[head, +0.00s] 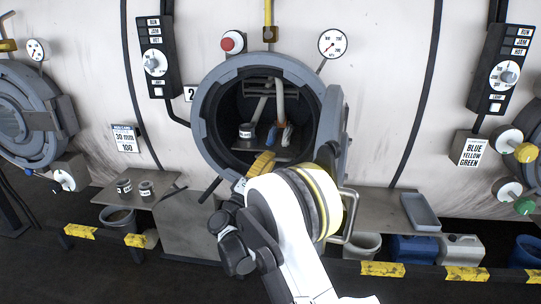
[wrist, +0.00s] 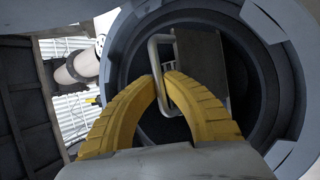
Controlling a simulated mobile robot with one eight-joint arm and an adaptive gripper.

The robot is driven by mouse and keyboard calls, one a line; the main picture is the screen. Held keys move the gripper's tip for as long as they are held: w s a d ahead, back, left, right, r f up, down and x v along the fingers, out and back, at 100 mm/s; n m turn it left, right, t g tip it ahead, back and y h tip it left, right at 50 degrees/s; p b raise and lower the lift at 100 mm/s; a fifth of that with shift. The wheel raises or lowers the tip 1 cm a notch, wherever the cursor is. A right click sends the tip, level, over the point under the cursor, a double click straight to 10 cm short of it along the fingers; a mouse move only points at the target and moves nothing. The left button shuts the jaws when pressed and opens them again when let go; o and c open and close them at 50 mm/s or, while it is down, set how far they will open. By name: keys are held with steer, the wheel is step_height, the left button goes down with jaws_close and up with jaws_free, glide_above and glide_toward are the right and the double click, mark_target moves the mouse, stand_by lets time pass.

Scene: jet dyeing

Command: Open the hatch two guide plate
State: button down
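Hatch two (head: 212,141), a round grey port beside the "2" label (head: 190,93), stands open, with its door (head: 333,115) swung to the right. In the wrist view, the guide plate (wrist: 205,72) is a flat dark grey panel inside the dark round opening. Its bent metal handle (wrist: 153,52) runs between my gripper's yellow fingertips (wrist: 161,76). The fingers curve in and appear closed on the handle bar. In the head view, my gripper (head: 262,163) is at the lower mouth of the hatch, and my wrist hides the handle.
A small jar (head: 246,131) and bluish cloth sit inside the hatch. Two jars stand on the shelf (head: 160,195) at the left. A grey tray (head: 420,212) lies on the right ledge. Yellow-marked rails and containers line the floor below.

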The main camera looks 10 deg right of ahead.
steer(key=shift+s+f, duration=0.2)
steer(key=shift+f, duration=0.3)
steer(key=c, duration=1.8)
jaws_free()
steer(key=shift+s+a, duration=0.1)
steer(key=v, duration=1.2)
